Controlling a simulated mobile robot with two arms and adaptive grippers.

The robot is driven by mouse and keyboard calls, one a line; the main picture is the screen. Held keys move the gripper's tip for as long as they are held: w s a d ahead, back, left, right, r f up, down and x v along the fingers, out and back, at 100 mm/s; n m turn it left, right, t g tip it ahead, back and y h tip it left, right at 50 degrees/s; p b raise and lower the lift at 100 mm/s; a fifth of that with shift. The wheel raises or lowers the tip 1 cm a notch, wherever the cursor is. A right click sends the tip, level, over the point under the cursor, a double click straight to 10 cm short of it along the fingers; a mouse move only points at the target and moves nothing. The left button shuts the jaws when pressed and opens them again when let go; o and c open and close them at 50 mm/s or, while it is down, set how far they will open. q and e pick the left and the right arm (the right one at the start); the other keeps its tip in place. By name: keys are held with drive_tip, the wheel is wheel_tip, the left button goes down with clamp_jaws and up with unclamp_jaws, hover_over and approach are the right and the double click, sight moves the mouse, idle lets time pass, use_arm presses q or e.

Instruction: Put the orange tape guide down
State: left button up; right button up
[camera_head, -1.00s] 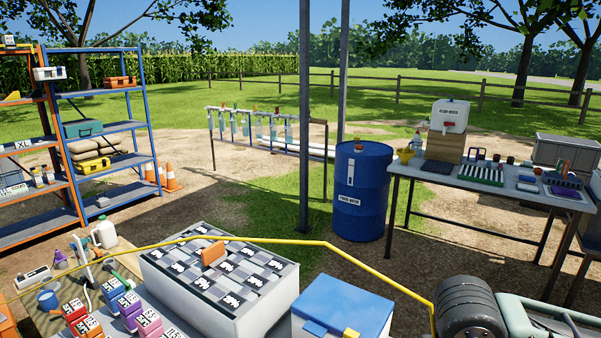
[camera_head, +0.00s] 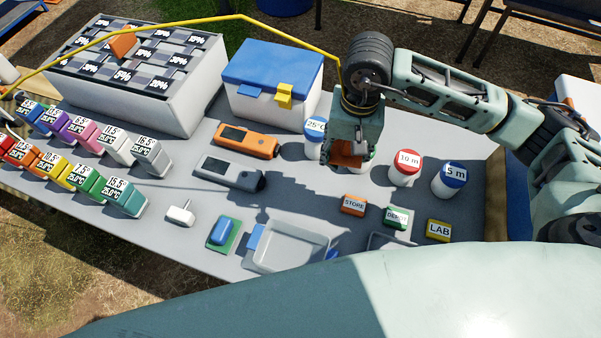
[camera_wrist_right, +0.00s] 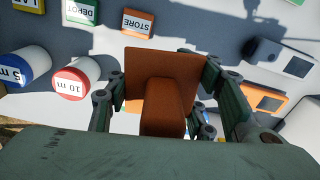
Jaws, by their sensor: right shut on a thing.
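My right gripper (camera_head: 350,150) hangs above the grey table (camera_head: 300,208), fingers pointing down. It is shut on the orange tape guide (camera_head: 346,147), a flat plate with a thicker block. In the right wrist view the tape guide (camera_wrist_right: 163,68) sits between the two green-grey fingers of the right gripper (camera_wrist_right: 165,105). I cannot tell exactly how far the guide is above the table. A second orange piece (camera_head: 123,44) stands on the checkered top of a white box. My left gripper is not in view.
Lidded jars, one labelled 10 m (camera_head: 405,168) and another 5 m (camera_head: 450,180), stand right of the gripper. STORE (camera_head: 353,204), DEPOT (camera_head: 397,217) and LAB (camera_head: 439,230) blocks lie in front. Left are orange (camera_head: 248,140) and grey meters (camera_head: 229,172), and a blue-lidded cooler (camera_head: 272,70).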

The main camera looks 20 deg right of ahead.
wheel_tip(320, 180, down, 4)
drive_tip(key=m, duration=0.2)
drive_tip(key=b, duration=0.5)
hover_over(302, 171)
wheel_tip(302, 171, down, 7)
drive_tip(key=shift+r, duration=0.2)
wheel_tip(302, 171, down, 4)
drive_tip(key=shift+s+r+b, duration=0.1)
drive_tip(key=shift+b, duration=1)
drive_tip(key=shift+f, duration=0.25)
drive_tip(key=o, duration=1.5)
drive_tip(key=shift+r, duration=0.1)
